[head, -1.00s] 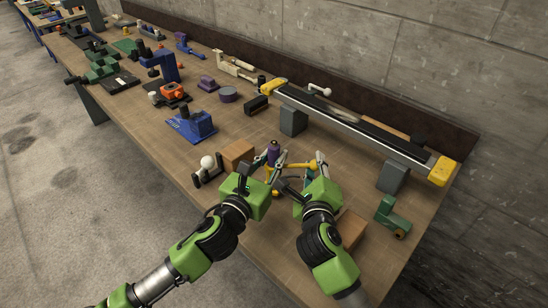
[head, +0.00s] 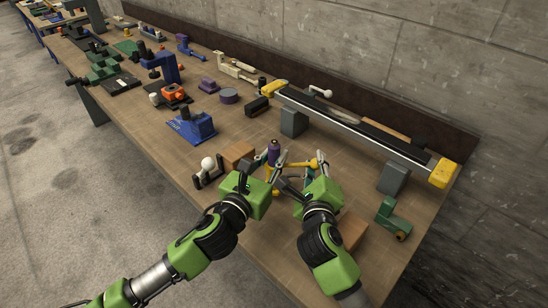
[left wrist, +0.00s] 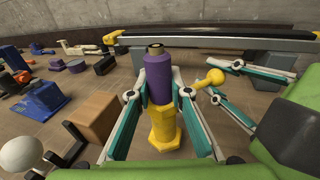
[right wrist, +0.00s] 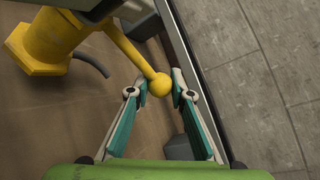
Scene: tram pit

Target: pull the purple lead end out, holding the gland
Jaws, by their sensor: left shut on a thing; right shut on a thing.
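The purple lead end (head: 274,150) stands upright, a dark and tan tip on top. My left gripper (head: 267,166) is shut on it; in the left wrist view the purple body (left wrist: 158,78) is between the fingers. Directly below is the yellow gland (left wrist: 165,128) with a hexagonal foot; how far the lead end sits inside it is hidden. A yellow arm ending in a ball (right wrist: 159,85) sticks out from the gland, which also shows in the right wrist view (right wrist: 42,42). My right gripper (head: 309,172) is shut on that ball.
A wooden block (head: 237,155) and a white-knobbed bracket (head: 208,171) stand left of the grippers. A second wooden block (head: 351,230) and a green part (head: 391,217) are to the right. A long rail (head: 350,128) on grey blocks runs behind, before the wall.

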